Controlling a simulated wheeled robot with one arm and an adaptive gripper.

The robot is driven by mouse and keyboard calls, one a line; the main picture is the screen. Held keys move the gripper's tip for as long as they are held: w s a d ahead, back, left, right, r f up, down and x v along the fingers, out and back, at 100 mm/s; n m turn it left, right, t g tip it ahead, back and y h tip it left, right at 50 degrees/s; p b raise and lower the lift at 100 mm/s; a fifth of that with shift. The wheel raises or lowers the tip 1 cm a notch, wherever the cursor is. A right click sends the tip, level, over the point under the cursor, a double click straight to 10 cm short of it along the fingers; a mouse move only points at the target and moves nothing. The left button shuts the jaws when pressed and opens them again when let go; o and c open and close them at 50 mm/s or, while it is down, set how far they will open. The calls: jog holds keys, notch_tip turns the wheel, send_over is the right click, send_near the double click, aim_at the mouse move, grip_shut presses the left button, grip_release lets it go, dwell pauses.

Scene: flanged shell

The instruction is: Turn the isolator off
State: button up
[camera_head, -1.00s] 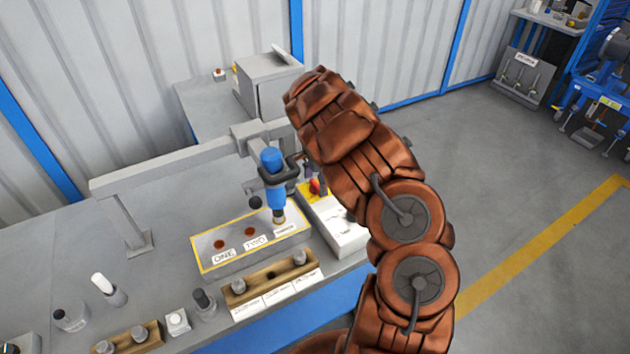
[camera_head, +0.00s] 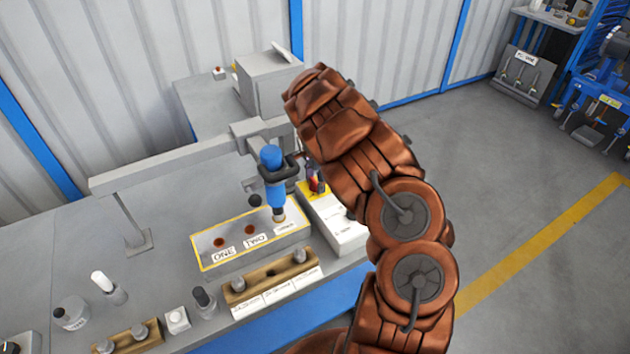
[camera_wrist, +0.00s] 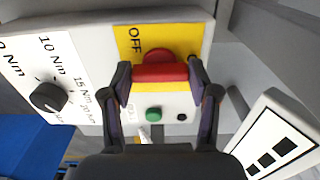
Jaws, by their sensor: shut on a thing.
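The isolator is a red rotary handle (camera_wrist: 160,73) on a yellow plate (camera_wrist: 183,40) on the light grey control box (camera_wrist: 90,27). In the wrist view the handle's bar lies crosswise, with the word OFF above and left of it. My gripper (camera_wrist: 161,88) is shut on the bar, one finger at each end. In the head view my gripper (camera_head: 315,180) is at the yellow plate (camera_head: 304,189) and partly hides the handle; my arm covers part of the box (camera_head: 340,232).
The box also carries a black torque dial (camera_wrist: 47,97), a green button (camera_wrist: 153,114) and a small black button (camera_wrist: 181,117). Left of it, a blue tool (camera_head: 273,180) hangs over a yellow-edged tray (camera_head: 215,262). A black-and-white panel (camera_wrist: 275,140) stands nearby.

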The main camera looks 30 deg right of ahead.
jog(key=shift+a+f+b, duration=0.1)
jog(key=shift+f+b, duration=0.1)
jog(key=shift+b, duration=0.3)
jog(key=shift+n+b, duration=0.4)
jog(key=shift+b, duration=0.05)
jog(key=n+b, duration=0.2)
jog(key=b, duration=0.1)
jog(key=shift+w+f, duration=0.1)
jog(key=n+b, duration=0.8)
jog(key=n, duration=0.2)
jog(key=shift+r+n+b, duration=0.15)
jog(key=shift+n+b, duration=0.5)
jog(key=shift+n, duration=0.6)
jog(key=shift+r+n+b, duration=0.15)
jog(key=shift+n+b, duration=0.45)
jog(key=shift+n, duration=0.65)
jog(key=o, duration=1.1)
jog(key=shift+o, duration=0.2)
